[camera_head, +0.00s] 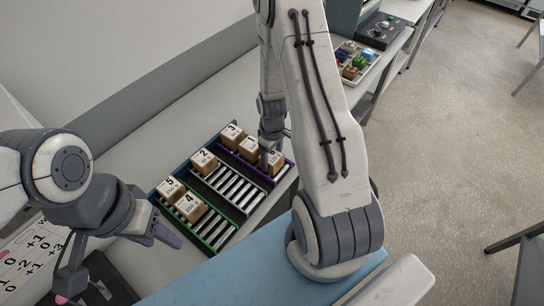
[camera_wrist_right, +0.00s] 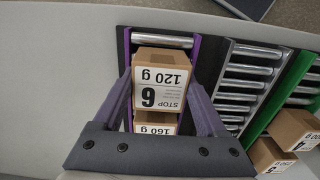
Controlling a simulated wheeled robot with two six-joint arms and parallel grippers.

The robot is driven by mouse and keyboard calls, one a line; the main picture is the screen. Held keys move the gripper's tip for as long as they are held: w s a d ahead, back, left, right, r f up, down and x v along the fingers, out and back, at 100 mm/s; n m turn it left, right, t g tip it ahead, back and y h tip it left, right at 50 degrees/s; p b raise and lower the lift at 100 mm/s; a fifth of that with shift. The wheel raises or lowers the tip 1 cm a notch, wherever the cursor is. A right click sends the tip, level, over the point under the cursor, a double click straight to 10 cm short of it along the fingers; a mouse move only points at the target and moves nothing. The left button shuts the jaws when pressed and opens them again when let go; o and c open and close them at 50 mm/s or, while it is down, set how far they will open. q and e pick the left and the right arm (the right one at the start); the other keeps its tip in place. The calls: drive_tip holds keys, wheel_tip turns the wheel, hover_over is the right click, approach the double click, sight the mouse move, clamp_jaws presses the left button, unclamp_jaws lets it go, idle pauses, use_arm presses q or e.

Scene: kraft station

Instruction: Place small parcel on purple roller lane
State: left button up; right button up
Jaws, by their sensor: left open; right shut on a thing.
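A small cardboard parcel (camera_wrist_right: 162,90) labelled 6 and 120 g sits between the fingers of my right gripper (camera_wrist_right: 160,72). It is at the near end of the purple roller lane (camera_wrist_right: 193,55), between the purple rails. It shows partly hidden in the head view (camera_head: 277,158). I cannot tell whether it rests fully on the rollers. My right gripper (camera_head: 269,160) is shut on it. Parcels 1 (camera_head: 250,147) and 3 (camera_head: 231,134) stand further up the same lane. My left gripper (camera_head: 160,236) is open and empty, left of the green lane.
The middle grey lane (camera_head: 231,186) holds parcel 2 (camera_head: 204,161) at its far end. The green lane (camera_head: 219,234) holds parcels 5 (camera_head: 170,187) and 4 (camera_head: 190,206). A tray of coloured items (camera_head: 352,62) stands further back. My right arm covers much of the centre.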

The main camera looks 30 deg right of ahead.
sight(272, 156)
drive_tip(key=o, duration=1.4)
drive_tip(key=shift+f, duration=0.1)
drive_tip(key=shift+r, duration=0.2)
drive_tip(key=shift+w+r, duration=0.1)
drive_tip(key=shift+r, duration=0.15)
wheel_tip(272, 156, up, 12)
drive_tip(key=f+b, duration=0.1)
drive_tip(key=b, duration=0.1)
drive_tip(key=s+a+r+n, duration=0.15)
drive_tip(key=a+r, duration=0.35)
drive_tip(key=a, duration=0.5)
drive_tip(key=shift+n+y, duration=0.5)
drive_tip(key=shift+n, duration=0.45)
drive_tip(key=s+a+r, duration=0.2)
drive_tip(key=s+a, duration=0.2)
drive_tip(key=s, duration=0.1)
drive_tip(key=s+a+r, duration=0.2)
drive_tip(key=s+a, duration=0.3)
drive_tip(key=s, duration=0.1)
drive_tip(key=s+a+r, duration=0.2)
drive_tip(key=s+a, duration=0.3)
drive_tip(key=s, duration=0.1)
drive_tip(key=shift+a, duration=0.15)
drive_tip(key=shift+f, duration=0.1)
